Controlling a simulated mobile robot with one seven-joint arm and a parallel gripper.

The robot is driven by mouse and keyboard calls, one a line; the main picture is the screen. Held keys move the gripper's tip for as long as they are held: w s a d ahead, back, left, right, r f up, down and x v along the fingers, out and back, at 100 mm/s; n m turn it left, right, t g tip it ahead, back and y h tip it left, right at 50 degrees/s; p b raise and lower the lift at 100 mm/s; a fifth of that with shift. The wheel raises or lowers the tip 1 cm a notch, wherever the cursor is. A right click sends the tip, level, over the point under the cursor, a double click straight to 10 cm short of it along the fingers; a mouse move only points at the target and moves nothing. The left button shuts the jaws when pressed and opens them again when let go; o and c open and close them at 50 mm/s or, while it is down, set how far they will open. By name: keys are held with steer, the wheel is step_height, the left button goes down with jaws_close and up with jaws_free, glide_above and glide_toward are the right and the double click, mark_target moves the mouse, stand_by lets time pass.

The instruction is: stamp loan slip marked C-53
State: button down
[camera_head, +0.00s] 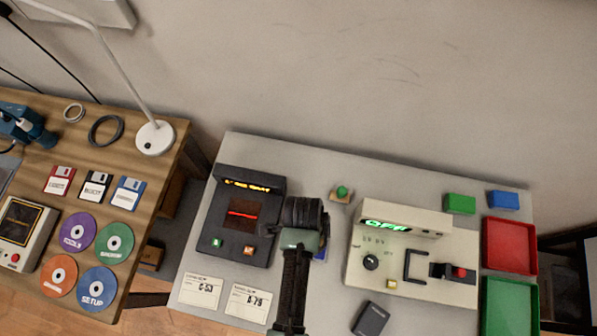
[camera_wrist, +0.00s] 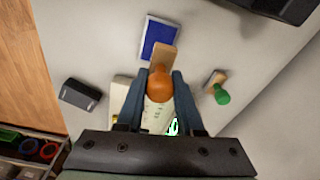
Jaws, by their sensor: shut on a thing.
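My gripper (camera_wrist: 158,85) is shut on the orange knob of a stamp (camera_wrist: 161,86) with a wooden base. The base overlaps the lower edge of a blue pad (camera_wrist: 155,40) in the wrist view; I cannot tell whether they touch. In the head view my arm hides the stamp and nearly all of the pad. The slip marked C-53 (camera_head: 200,291) lies flat at the table's front left. The slip marked A-79 (camera_head: 247,301) lies just right of it. A green-knobbed stamp (camera_head: 342,192) stands behind and right of my gripper; the wrist view shows it too (camera_wrist: 221,95).
A black device (camera_head: 242,220) with a lit display stands behind the slips. A beige device (camera_head: 398,255) stands right of my arm. A small black box (camera_head: 370,318) lies at the front. Red (camera_head: 532,245) and green (camera_head: 528,304) trays line the right edge.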

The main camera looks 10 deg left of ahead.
steer(key=shift+s+d+f, duration=0.15)
steer(key=shift+s+f, duration=0.05)
steer(key=shift+s, duration=0.2)
steer(key=shift+w+f+b, duration=0.1)
steer(key=shift+f+b, duration=0.5)
steer(key=shift+b, duration=0.05)
step_height(320, 180, down, 5)
steer(key=b, duration=0.5)
steer(key=shift+r, duration=0.15)
steer(key=shift+f, duration=0.55)
stand_by(1.3)
step_height(320, 180, up, 7)
steer(key=p, duration=0.7)
steer(key=shift+r, duration=0.15)
